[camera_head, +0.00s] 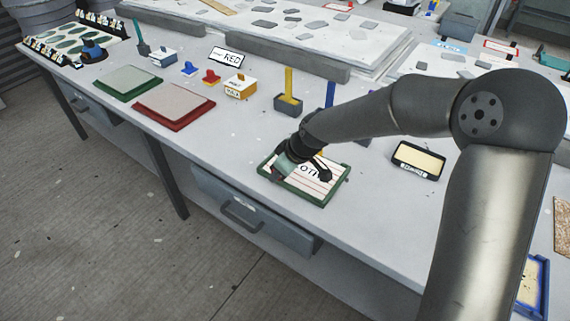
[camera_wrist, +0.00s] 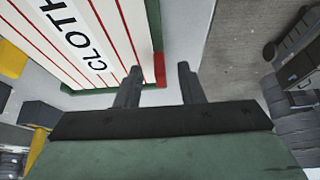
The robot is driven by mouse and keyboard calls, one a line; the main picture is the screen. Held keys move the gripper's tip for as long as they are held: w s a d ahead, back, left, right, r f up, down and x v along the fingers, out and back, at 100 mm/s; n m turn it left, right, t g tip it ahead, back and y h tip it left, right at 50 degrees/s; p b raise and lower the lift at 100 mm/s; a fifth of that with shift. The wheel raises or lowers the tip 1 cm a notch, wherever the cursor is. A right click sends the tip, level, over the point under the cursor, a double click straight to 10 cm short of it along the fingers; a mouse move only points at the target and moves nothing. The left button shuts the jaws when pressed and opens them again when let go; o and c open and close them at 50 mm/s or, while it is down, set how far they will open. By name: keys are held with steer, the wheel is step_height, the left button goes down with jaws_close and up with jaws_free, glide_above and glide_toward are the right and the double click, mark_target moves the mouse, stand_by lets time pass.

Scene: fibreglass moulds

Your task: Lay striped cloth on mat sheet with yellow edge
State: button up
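The striped cloth (camera_head: 304,187), white with red stripes and a CLOTH label, lies flat in a green-edged tray (camera_head: 335,197) near the front of the table. It also fills the upper left of the wrist view (camera_wrist: 100,30), where a red corner shows on its tray. I see no mat sheet with a clear yellow edge; my arm hides part of the table.
A red-edged sheet (camera_head: 172,105) and a green-edged sheet (camera_head: 127,82) lie to the left. A grey pot with a yellow handle (camera_head: 288,102) stands behind my gripper. A black-framed holder (camera_head: 418,160) lies to the right, and a blue-edged tray (camera_head: 543,290) at lower right.

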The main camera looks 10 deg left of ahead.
steer(key=v, duration=1.7)
steer(key=shift+r+p, duration=0.15)
steer(key=shift+p, duration=0.2)
steer(key=shift+d, duration=0.1)
steer(key=s+d+f+m+h, duration=0.2)
steer(key=s+d+m, duration=0.4)
steer(key=s+d, duration=0.4)
steer(key=s+d+f+m+g+h, duration=0.1)
steer(key=s+d+f+m+h, duration=0.2)
steer(key=s+d+m, duration=0.4)
steer(key=s+d+f, duration=0.1)
steer(key=s+d, duration=0.3)
steer(key=d, duration=0.1)
steer(key=shift+s+f, duration=0.25)
steer(key=shift+f, duration=0.05)
